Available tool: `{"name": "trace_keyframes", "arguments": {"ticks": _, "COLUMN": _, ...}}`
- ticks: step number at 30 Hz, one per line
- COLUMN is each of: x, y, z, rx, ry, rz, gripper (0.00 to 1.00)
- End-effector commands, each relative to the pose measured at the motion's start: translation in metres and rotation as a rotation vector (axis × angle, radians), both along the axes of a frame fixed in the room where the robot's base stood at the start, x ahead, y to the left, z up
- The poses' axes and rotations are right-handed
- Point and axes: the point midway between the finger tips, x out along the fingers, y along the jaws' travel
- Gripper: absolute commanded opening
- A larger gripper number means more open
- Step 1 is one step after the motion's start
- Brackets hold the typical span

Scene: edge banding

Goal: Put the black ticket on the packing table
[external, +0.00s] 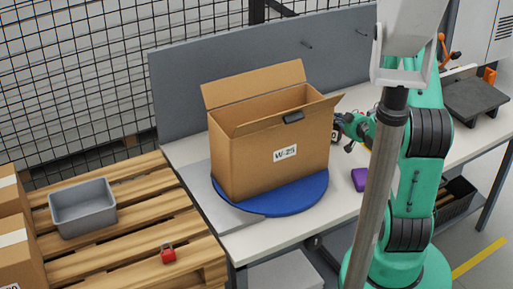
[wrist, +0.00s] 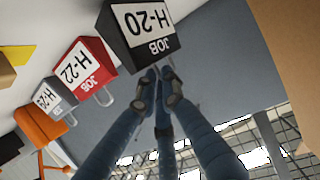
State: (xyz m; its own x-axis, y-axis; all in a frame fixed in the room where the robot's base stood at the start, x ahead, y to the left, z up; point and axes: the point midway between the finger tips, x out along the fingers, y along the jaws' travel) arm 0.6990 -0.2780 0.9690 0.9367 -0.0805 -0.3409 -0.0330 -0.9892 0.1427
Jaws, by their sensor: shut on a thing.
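The black ticket (wrist: 135,35) is a small block with a white label reading JOB H-20, seen inverted in the wrist view. My gripper (wrist: 160,85) is shut on it at its loop end. In the external view the ticket (external: 336,133) shows partly at my gripper (external: 345,124), right of the carton. I cannot tell whether its far end touches anything. The packing table (external: 345,202) is the long white-topped table with a grey back panel; the ticket is over its top.
An open carton (external: 255,155) marked W-25 stands on a blue turntable (external: 308,197). A red ticket (wrist: 85,70) and a grey ticket (wrist: 52,95) stand near the black one. A purple block (external: 359,179) lies on the table. The pallet (external: 125,255) carries a grey bin (external: 83,207).

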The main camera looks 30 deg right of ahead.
Motion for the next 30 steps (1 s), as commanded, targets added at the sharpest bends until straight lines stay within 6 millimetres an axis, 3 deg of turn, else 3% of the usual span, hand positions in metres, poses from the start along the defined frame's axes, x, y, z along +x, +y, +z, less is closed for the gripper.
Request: {"name": "trace_keyframes", "arguments": {"ticks": 30, "x": 0.0002, "y": -0.0001, "z": -0.0102, "rx": -0.001, "ry": -0.001, "rz": 0.000, "gripper": 0.00}}
